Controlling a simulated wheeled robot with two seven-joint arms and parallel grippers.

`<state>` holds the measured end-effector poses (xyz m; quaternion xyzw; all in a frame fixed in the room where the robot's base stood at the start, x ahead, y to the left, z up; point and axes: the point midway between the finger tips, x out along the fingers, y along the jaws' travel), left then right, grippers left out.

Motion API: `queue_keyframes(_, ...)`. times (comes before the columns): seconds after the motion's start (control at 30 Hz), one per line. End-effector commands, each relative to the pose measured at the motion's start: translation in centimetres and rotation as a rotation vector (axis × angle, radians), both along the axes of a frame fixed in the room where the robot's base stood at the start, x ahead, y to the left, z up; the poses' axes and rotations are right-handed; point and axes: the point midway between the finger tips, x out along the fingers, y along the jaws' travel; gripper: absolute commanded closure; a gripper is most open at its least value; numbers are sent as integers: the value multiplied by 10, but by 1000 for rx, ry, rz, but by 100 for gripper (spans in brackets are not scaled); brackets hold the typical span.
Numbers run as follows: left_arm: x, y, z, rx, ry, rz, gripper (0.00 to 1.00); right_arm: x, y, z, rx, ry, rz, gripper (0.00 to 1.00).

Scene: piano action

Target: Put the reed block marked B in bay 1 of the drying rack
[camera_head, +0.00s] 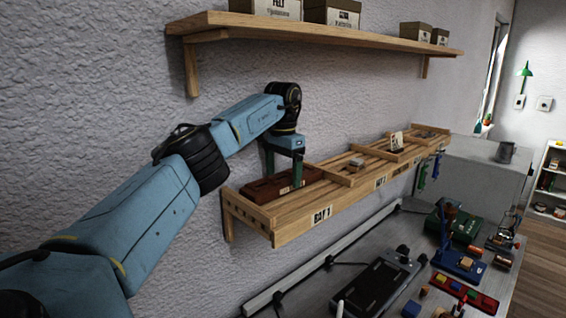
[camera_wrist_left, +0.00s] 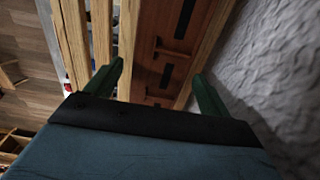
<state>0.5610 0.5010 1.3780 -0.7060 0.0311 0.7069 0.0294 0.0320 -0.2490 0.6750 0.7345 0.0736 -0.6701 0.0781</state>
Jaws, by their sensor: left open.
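The drying rack (camera_head: 330,207) is a slatted wooden shelf on the wall, with a BAY 1 label on its near front edge. A reddish-brown block (camera_head: 262,190) lies in bay 1, at the near end. A pale tag shows near its right end, but I cannot read a letter on it. My left gripper (camera_head: 284,178) points down at this block with its green fingers apart. In the left wrist view the gripper (camera_wrist_left: 157,80) is open, and the block (camera_wrist_left: 152,60) shows between and beyond the fingers. I cannot tell whether a finger touches it. My right gripper is out of view.
A small light block (camera_head: 356,164) and a white card (camera_head: 396,141) stand farther along the rack. A shelf (camera_head: 320,31) with boxes hangs above. The bench below (camera_head: 330,275) holds a dark device (camera_head: 375,285) and several tools. The wall is close behind the rack.

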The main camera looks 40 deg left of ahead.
Motion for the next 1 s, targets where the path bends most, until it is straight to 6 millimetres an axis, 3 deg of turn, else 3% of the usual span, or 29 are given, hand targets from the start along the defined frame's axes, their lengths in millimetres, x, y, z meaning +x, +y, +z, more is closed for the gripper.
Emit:
queue_keyframes(0.27, 1, -1, 49, 0, -3, 2, 19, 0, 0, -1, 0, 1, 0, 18)
queue_keyframes(0.6, 1, -1, 66, 0, -1, 1, 19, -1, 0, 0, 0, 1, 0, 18)
queue_keyframes(1.0, 0, 0, 69, 1, -1, 0, 19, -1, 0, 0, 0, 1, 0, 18)
